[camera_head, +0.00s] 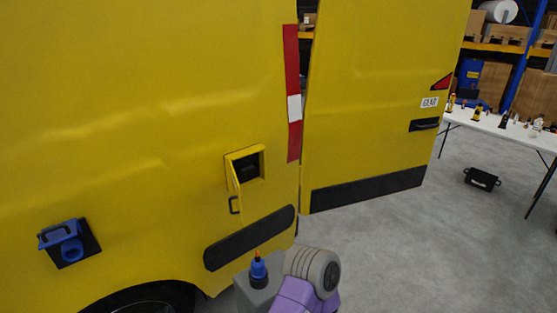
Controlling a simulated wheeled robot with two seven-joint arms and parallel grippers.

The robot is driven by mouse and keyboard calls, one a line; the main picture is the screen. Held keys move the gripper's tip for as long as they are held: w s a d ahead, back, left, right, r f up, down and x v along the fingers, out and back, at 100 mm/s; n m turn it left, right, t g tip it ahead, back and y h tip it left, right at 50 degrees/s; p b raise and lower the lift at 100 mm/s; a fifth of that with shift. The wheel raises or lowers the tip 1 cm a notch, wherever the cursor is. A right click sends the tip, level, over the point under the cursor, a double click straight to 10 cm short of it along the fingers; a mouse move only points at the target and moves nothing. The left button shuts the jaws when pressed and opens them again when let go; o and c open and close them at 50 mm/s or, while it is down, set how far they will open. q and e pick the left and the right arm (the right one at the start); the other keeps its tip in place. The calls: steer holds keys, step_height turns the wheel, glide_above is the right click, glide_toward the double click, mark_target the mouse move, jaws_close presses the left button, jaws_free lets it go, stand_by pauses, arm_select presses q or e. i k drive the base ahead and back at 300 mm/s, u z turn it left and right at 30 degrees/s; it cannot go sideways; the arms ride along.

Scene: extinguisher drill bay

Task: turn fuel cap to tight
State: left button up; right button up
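A blue round fitting (71,250) sits on a black square plate (88,240) on the yellow van side at the left. It looks like the fuel cap or filler, but its marks are too small to read. A blue flap-like piece (58,233) stands out above it. I cannot tell how far the round part is turned. Neither gripper's fingers show. A purple and grey arm part of mine is at the bottom centre, well to the right of the blue fitting.
A small yellow hatch (247,164) stands open with a dark recess. The van's rear door (380,90) is ajar. A white table (500,128) and black case (482,179) stand right; grey floor is clear between.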

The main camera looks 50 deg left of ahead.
mark_target(245, 167)
steer(key=u, duration=0.05)
steer(key=i, duration=2.75)
steer(key=u, duration=4)
